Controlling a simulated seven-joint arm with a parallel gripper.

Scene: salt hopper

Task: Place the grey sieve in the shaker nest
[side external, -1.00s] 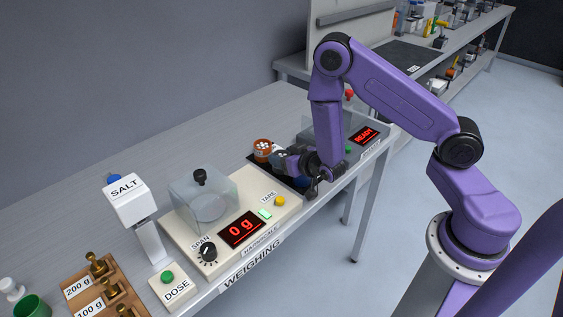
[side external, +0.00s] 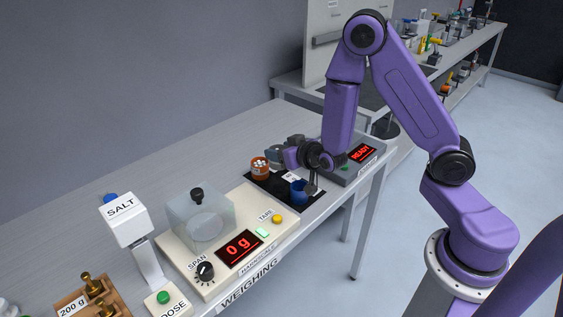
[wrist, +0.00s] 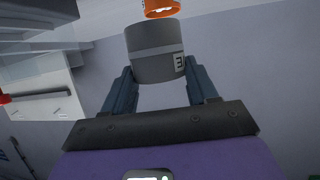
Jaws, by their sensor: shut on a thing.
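My gripper (wrist: 160,88) is shut on the grey sieve (wrist: 155,55), a short grey cylinder with a lighter band and a small white label, in the wrist view. In the side external view the sieve (side external: 274,155) is held out to the left of my gripper (side external: 282,155), near the far edge of the black mat (side external: 262,182). The shaker is probably the grey unit with the red READY display (side external: 362,152), to the right of my gripper. Its nest is hidden behind my arm.
An orange container (side external: 260,168) and a blue cup (side external: 299,192) stand on the mat close to my gripper. The cream balance (side external: 225,245) with its clear cover (side external: 200,220) is to the left. The bench (side external: 165,185) behind is clear.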

